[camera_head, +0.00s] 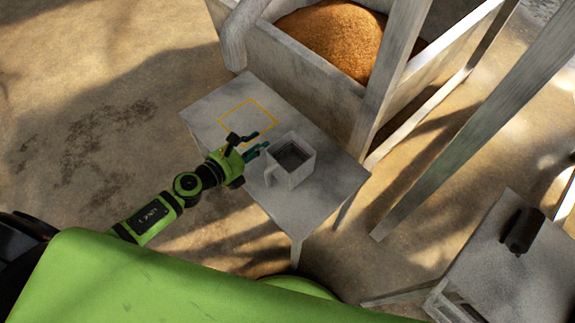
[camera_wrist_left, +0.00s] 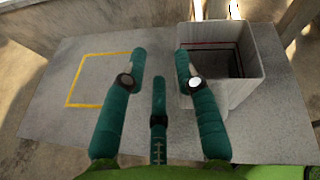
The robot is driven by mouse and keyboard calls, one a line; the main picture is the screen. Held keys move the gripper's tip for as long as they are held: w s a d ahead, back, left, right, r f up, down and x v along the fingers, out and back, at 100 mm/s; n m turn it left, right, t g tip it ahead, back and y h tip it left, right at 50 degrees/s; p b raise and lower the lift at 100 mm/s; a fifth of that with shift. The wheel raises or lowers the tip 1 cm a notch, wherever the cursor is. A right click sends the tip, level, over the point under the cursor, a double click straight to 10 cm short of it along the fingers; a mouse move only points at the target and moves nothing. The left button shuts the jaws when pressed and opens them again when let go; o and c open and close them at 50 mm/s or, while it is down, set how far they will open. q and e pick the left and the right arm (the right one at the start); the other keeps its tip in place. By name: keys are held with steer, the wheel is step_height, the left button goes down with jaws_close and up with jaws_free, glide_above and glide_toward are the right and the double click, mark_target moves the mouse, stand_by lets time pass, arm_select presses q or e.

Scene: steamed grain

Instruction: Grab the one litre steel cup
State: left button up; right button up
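The steel cup (camera_head: 290,161) is a light grey, square-sided cup with a dark inside, upright on a small grey table (camera_head: 325,195). Its handle faces toward the lower left in the head view. In the left wrist view the cup (camera_wrist_left: 247,88) is at the right, just beyond the right finger. My left gripper (camera_head: 256,144) is beside the cup on its left, over the table. In the left wrist view its green fingers (camera_wrist_left: 160,65) are spread with nothing between them. My right gripper is not in view.
A yellow square outline (camera_head: 233,108) marks the table left of the cup. Behind stands a large wooden bin (camera_head: 300,67) of brown grain (camera_head: 335,38) with slanted posts. Another grey table (camera_head: 520,270) with a dark object (camera_head: 523,230) is at lower right.

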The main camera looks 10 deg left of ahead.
mark_target(275, 144)
arm_select(q)
steer(key=w+d+f+m+g, duration=0.1)
steer(key=w+d+f+m, duration=0.1)
steer(key=w+d+f+m+g+h, duration=0.1)
steer(key=w+d+f+m, duration=0.1)
steer(key=m, duration=0.1)
steer(key=shift+w+d+f, duration=0.1)
steer(key=shift+w, duration=0.15)
jaws_close()
